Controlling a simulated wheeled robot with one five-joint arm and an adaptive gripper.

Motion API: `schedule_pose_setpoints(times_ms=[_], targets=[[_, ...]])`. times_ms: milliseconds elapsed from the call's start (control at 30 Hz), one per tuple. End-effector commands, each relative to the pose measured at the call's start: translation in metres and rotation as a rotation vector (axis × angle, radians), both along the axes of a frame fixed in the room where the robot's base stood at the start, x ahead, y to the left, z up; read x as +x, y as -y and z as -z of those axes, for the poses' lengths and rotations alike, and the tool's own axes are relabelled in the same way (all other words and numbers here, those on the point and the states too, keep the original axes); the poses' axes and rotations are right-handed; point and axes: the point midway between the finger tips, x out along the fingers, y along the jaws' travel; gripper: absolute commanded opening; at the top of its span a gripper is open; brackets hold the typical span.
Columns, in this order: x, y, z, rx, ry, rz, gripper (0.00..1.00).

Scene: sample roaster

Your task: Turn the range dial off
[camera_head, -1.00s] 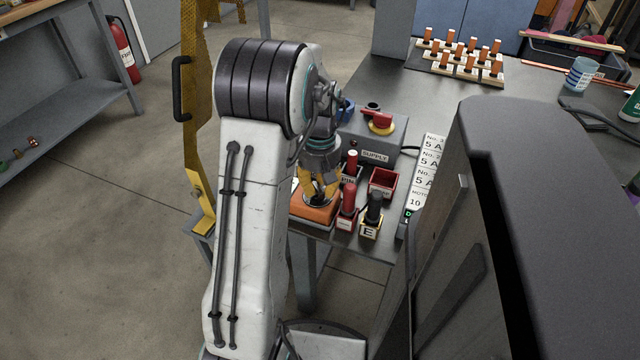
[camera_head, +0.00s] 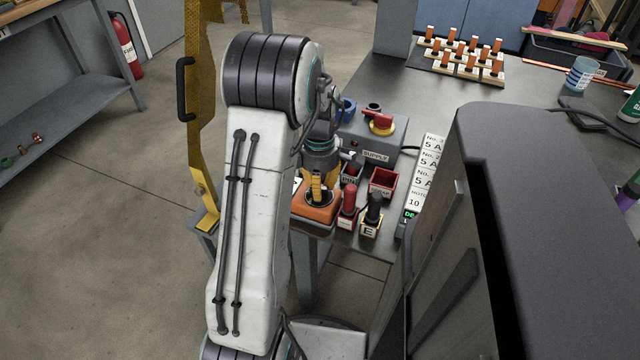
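An orange meter-like box (camera_head: 311,214) lies near the left edge of the grey bench, with a round dark dial area on its top face. I take this to be the range dial (camera_head: 321,199); its pointer and marks are hidden or too small to read. My gripper (camera_head: 318,193) points down over it, with yellow fingers whose tips are at the dial. One finger faces the camera and covers most of the other, so I cannot tell whether they grip the dial.
A grey supply box (camera_head: 373,140) with a red and yellow rotary knob (camera_head: 381,122) stands behind. Red (camera_head: 349,200) and black (camera_head: 374,208) upright plugs stand close to the right of the meter. A small red bin (camera_head: 383,182) is beyond them. A large dark cabinet (camera_head: 540,200) fills the right foreground.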

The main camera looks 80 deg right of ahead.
Motion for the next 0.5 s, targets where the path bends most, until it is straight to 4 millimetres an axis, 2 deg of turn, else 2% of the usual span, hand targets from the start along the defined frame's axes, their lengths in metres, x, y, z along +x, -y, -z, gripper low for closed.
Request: schedule_pose_setpoints(times_ms=[500], targets=[[0.0027, -0.0020, 0.0010, 0.004, 0.000, -0.476, 0.00]])
